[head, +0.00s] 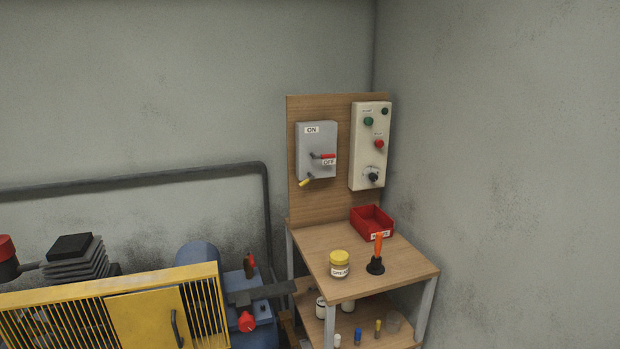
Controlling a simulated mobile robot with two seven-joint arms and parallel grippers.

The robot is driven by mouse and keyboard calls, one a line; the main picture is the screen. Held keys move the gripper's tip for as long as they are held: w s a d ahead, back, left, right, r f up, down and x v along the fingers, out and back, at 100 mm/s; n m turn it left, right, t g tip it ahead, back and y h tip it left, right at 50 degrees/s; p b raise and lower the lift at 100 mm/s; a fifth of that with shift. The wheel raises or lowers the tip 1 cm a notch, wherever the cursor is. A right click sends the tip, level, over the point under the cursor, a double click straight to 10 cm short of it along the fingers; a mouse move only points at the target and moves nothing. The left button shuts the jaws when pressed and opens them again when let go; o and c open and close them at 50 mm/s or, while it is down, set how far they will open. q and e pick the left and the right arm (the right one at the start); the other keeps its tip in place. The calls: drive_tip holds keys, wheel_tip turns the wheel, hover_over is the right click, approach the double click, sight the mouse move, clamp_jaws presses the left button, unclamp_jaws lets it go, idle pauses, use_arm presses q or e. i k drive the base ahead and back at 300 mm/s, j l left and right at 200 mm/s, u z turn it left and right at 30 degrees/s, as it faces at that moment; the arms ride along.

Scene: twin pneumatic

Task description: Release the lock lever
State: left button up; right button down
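A grey switch box (316,142) is mounted on the left part of an upright wooden panel. It has an ON label near its top and an OFF label lower right. A red-handled lever (326,156) points right, beside the OFF label. A shorter yellow-tipped lever (305,182) sticks out at the box's lower left edge and points down-left. I cannot tell from labels which one is the lock lever. Neither of my grippers shows in the head view.
A control box (370,146) with buttons and a dial hangs right of the switch box. The wooden table (410,271) below holds a red bin (371,223), a yellow-lidded jar (339,264) and an orange-handled tool (378,250). A yellow-guarded compressor (145,315) stands at lower left.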

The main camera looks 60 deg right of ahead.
sight(304, 183)
drive_tip(key=l, duration=0.85)
drive_tip(key=k+l, duration=0.1)
drive_tip(key=l, duration=0.7)
